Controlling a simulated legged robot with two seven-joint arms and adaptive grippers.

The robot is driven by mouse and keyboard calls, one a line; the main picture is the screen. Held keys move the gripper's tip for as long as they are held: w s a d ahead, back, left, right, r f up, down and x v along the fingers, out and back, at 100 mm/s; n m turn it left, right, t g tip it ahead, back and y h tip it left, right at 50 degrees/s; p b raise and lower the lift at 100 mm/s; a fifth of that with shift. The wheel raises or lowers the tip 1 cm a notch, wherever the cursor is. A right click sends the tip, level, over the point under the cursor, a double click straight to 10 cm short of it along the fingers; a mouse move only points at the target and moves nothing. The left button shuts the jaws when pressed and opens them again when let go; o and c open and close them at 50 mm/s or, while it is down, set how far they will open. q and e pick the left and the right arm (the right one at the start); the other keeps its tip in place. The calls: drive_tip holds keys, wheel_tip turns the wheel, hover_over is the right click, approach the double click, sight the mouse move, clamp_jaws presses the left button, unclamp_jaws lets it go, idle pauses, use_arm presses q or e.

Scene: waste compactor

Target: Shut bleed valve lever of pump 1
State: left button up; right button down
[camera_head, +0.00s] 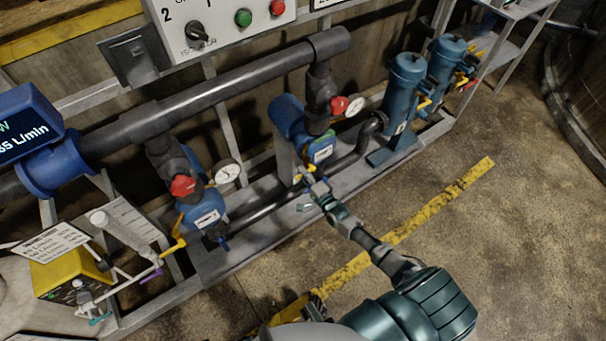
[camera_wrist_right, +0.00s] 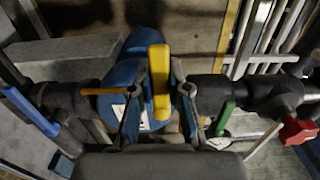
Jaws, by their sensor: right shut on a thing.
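A yellow lever (camera_head: 309,169) sits low on the right-hand blue pump (camera_head: 287,117) in the head view. In the right wrist view the yellow lever (camera_wrist_right: 159,82) stands between the fingertips, in front of the blue pump body (camera_wrist_right: 137,65). My right gripper (camera_head: 312,183) reaches this lever from the front right; in the wrist view the gripper (camera_wrist_right: 158,88) is shut on it. Part of the lever is hidden by the gripper in the head view. I cannot read which pump number this is. My left gripper is not in view.
Another blue pump (camera_head: 207,211) with a red knob (camera_head: 182,186) stands to the left. In the wrist view a blue handle (camera_wrist_right: 31,110), a green handle (camera_wrist_right: 225,117) and a red knob (camera_wrist_right: 298,132) lie around the gripper. Floor (camera_head: 500,250) at the right is clear.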

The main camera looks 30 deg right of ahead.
drive_tip(key=shift+d+r, duration=0.2)
drive_tip(key=shift+d, duration=0.1)
drive_tip(key=c, duration=1.1)
unclamp_jaws()
drive_tip(key=shift+w+f, duration=0.1)
drive_tip(key=shift+f, duration=0.15)
drive_tip(key=s+d, duration=0.1)
drive_tip(key=s, duration=1.1)
drive_tip(key=shift+f, duration=0.1)
